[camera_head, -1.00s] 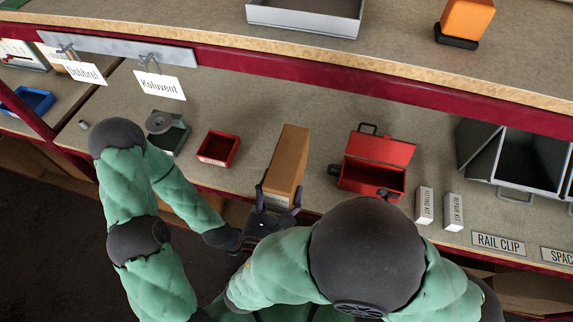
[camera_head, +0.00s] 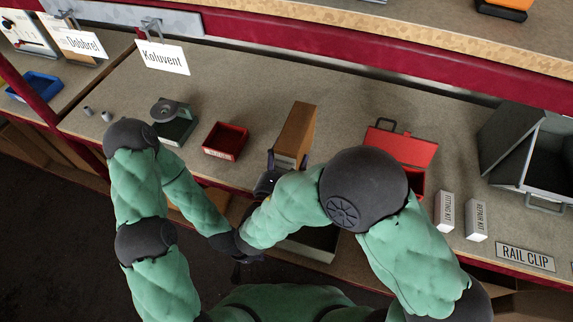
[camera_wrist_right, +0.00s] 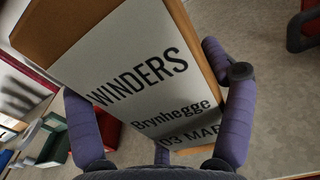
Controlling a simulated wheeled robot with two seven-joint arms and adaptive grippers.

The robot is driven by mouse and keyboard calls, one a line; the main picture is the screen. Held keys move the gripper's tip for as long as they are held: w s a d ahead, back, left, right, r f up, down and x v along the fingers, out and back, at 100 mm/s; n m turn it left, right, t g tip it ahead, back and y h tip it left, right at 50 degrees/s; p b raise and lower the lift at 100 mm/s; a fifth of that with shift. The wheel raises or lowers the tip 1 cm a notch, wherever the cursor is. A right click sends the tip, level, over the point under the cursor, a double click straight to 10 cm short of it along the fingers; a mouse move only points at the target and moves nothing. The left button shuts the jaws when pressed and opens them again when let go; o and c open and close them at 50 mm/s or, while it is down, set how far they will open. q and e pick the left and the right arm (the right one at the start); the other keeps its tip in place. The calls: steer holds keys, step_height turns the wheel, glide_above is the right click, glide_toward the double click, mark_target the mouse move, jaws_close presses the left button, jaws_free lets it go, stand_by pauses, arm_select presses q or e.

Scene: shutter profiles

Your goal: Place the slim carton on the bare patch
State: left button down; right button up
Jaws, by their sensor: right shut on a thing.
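The slim carton (camera_head: 297,133) is tall and brown, with a white label face, between the red bin and the red toolbox. In the right wrist view the carton (camera_wrist_right: 130,75) shows its label, "WINDERS", "Brynhegge", "03 MAR". My right gripper (camera_wrist_right: 141,72) is shut on it, one purple finger on each side. Whether its base touches the bench is hidden. My left gripper (camera_head: 240,246) is low in front of the bench, apart from the carton; its fingers are not clear. Bare bench surface (camera_head: 345,140) shows between carton and toolbox; no marked patch is distinct.
The red bin (camera_head: 225,141) is left of the carton, and a dark green holder (camera_head: 176,128) stands farther left. The open red toolbox (camera_head: 405,148), white boxes (camera_head: 444,211) and a grey bin (camera_head: 525,150) are right. The upper shelf's red edge (camera_head: 300,40) overhangs behind.

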steer(key=shift+w+f+b, duration=0.25)
steer(key=shift+f+b, duration=0.2)
steer(key=shift+f, duration=0.5)
steer(key=shift+w+f+b, duration=0.2)
steer(key=shift+f+b, duration=0.25)
steer(key=shift+f, duration=0.5)
steer(key=shift+f, duration=0.25)
steer(key=o, duration=1.4)
